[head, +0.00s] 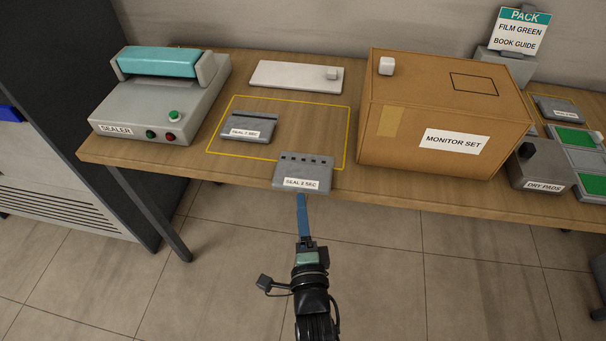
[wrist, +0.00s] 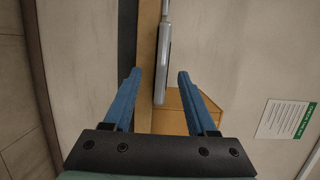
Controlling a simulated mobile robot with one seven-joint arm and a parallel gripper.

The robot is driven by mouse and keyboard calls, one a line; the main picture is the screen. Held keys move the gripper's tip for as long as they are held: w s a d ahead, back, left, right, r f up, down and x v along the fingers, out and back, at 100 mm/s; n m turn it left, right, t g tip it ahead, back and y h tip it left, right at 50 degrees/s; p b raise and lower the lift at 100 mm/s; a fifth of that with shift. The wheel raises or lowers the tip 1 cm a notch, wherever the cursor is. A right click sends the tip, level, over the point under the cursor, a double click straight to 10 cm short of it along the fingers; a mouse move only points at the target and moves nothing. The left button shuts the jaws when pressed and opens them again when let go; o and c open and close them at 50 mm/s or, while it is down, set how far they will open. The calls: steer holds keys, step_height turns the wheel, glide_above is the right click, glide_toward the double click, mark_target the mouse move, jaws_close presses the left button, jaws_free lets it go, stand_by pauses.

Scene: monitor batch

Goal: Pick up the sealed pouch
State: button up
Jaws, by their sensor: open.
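Two flat grey pieces with white "SEAL 2 SEC" labels are on the wooden table; I cannot tell for sure which is the sealed pouch. One grey piece (head: 303,165) sits at the table's front edge, with a row of dark slots along its top. The other grey piece (head: 262,124) lies inside the yellow outline. My gripper (head: 302,198) is just in front of the front-edge piece, its blue fingers pointing at it. In the wrist view my gripper (wrist: 154,72) is open and empty. A grey piece (wrist: 162,70), seen edge-on, shows between and beyond the fingertips.
A grey sealer (head: 165,108) with a teal top stands at the left. A white plate (head: 290,77) lies behind the yellow outline (head: 348,130). A large "MONITOR SET" carton (head: 400,147) stands to the right, also in the wrist view (wrist: 172,118). A "DRY PADS" box (head: 543,172) is farther right.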

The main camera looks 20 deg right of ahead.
mark_target(301, 191)
steer(key=x, duration=0.4)
steer(key=shift+d+r, duration=0.2)
steer(key=shift+d, duration=0.05)
jaws_close()
